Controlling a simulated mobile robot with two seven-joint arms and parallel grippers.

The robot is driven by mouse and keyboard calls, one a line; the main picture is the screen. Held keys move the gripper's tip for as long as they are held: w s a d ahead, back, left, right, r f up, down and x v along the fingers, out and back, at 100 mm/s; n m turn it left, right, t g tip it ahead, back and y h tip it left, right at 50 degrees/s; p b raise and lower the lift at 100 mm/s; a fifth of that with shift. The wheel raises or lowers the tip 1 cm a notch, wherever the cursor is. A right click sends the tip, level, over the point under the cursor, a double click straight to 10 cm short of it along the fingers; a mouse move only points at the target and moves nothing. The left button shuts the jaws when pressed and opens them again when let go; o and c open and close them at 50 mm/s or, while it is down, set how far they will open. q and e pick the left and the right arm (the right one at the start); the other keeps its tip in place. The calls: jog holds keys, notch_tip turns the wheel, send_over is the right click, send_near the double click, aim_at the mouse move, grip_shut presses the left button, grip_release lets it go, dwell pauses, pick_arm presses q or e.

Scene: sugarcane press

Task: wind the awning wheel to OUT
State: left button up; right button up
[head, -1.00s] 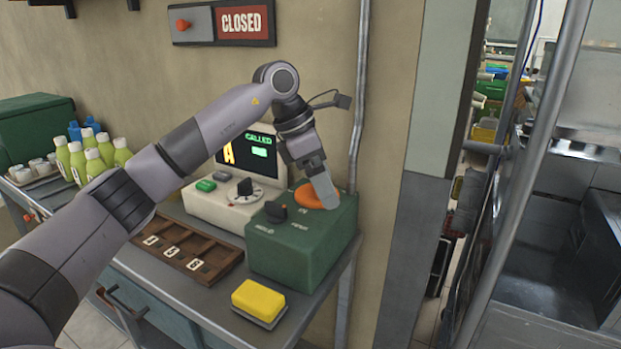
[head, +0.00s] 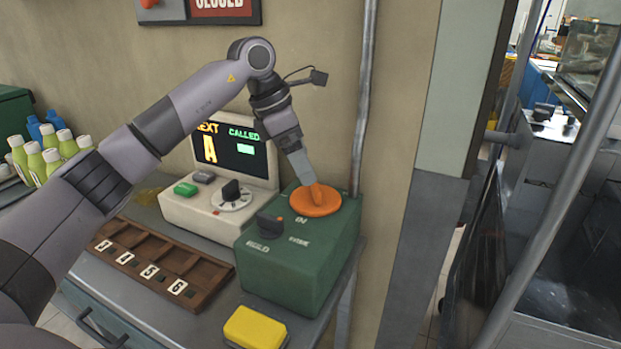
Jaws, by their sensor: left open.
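The orange wheel (head: 326,208) lies flat on top of a green box (head: 295,265) on the counter. A raised orange grip stands up from the wheel. White lettering on the box reads "IN" by the wheel; I see no OUT mark. My left gripper (head: 311,180) points down at the wheel, its fingertips at the raised grip. It is open. Its fingers overlap in this view, so I cannot tell whether they touch the grip. A black knob (head: 269,224) sits on the box to the left of the wheel. My right gripper is out of view.
A white console (head: 205,215) with a lit screen stands behind the box. A wooden tray (head: 160,262) with number tiles and a yellow block (head: 255,328) lie in front. A vertical pipe (head: 363,100) runs up the wall close behind the wheel.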

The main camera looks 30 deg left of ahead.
aim_at(312, 198)
pick_arm(q)
jog(key=x, duration=0.6)
jog(key=c, duration=1)
